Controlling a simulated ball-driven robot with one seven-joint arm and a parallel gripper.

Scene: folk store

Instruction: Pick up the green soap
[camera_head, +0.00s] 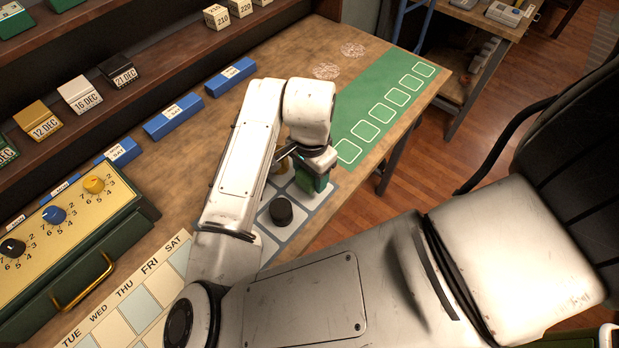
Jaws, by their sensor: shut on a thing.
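The green soap (311,183) is a small dark green block at the end of my arm, over the grey gridded mat (312,212). My gripper (308,168) is shut on it from above. My wrist hides part of the soap and most of the fingers. I cannot tell whether the soap touches the mat or is just above it.
A black round piece (281,211) sits on the mat near the soap. A tan piece (281,166) shows partly behind my gripper. A green strip with white outlined squares (382,116) lies to the right. Blue label blocks (173,118) line the shelf side.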

